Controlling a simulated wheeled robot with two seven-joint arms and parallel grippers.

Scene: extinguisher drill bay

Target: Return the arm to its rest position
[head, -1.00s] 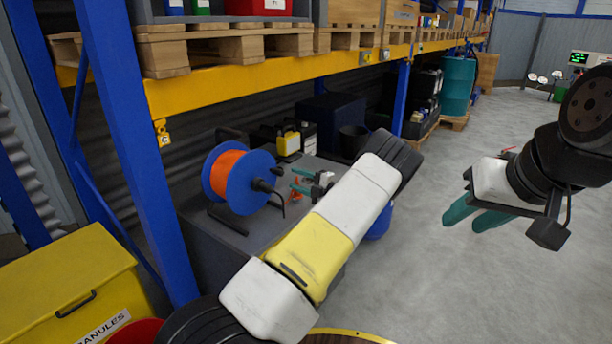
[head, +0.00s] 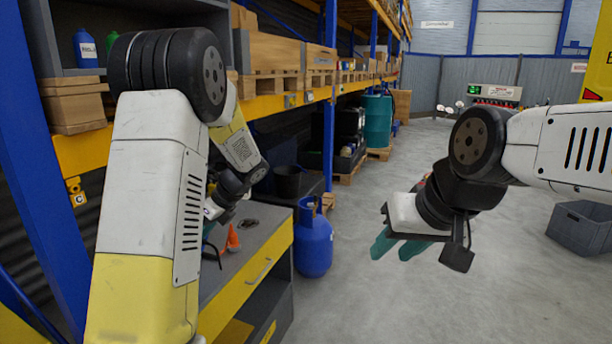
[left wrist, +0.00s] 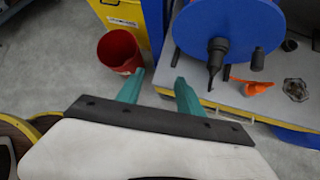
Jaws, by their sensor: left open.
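My left arm fills the left of the head view, its elbow raised and its forearm sloping down behind the upper arm. In that view the left gripper is mostly hidden, low over the workbench (head: 262,243). In the left wrist view my left gripper (left wrist: 160,84) has its two teal fingers apart with nothing between them. The fingers point toward the gap between a red bucket (left wrist: 119,51) and a blue reel (left wrist: 232,28). My right gripper (head: 398,248) hangs over open floor at the right, its teal fingers apart and empty.
An orange cone (head: 232,239) stands on the bench; an orange item (left wrist: 256,88) shows beside the reel. A blue gas cylinder (head: 313,242) stands at the bench's end. Shelving with a yellow beam (head: 275,103) runs along the left. A grey crate (head: 582,228) sits right. The middle floor is clear.

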